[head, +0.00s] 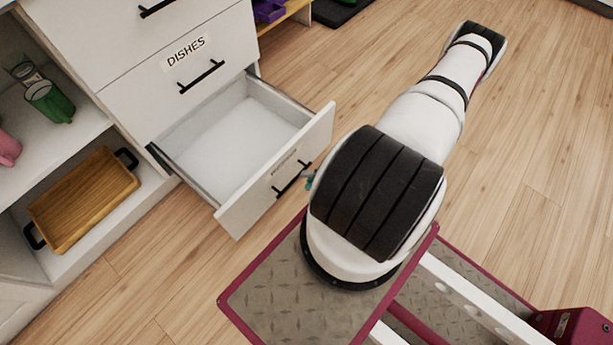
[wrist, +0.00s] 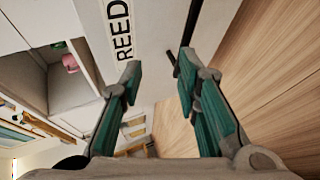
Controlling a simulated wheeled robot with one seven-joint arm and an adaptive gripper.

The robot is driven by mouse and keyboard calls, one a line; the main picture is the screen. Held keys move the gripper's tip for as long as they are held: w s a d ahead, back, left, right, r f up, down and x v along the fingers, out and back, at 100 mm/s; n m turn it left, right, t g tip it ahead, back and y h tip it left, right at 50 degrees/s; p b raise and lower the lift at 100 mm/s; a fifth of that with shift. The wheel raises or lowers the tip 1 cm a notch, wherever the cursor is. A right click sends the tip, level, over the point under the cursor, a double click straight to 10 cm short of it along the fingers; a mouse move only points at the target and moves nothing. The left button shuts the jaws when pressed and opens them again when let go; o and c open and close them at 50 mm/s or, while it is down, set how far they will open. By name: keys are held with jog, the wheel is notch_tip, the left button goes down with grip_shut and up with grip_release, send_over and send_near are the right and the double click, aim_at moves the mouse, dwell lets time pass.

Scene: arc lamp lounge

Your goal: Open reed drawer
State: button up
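The reed drawer (head: 230,140) is the lowest drawer of a white cabinet and stands pulled well out, its white inside empty. Its front (wrist: 150,30) carries the label REED (wrist: 123,28) in the wrist view. Its black bar handle (head: 291,178) shows also in the wrist view (wrist: 187,35), close by the tip of the right finger. My gripper (wrist: 160,67) has its two teal fingers apart, with nothing clearly held between them. In the head view only a bit of teal shows beside the handle; my arm hides the rest.
The closed dishes drawer (head: 190,75) is directly above. Open shelves at left hold a wooden tray (head: 84,198), a green mug (head: 50,101) and a pink item (head: 8,148). Wooden floor (head: 545,130) is clear at right.

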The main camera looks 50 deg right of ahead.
jog(key=s+f+b+v, duration=0.1)
jog(key=v, duration=0.8)
jog(key=shift+s+f, duration=0.2)
jog(key=shift+f, duration=0.15)
dwell(0.4)
jog(key=shift+a, duration=0.1)
dwell(0.7)
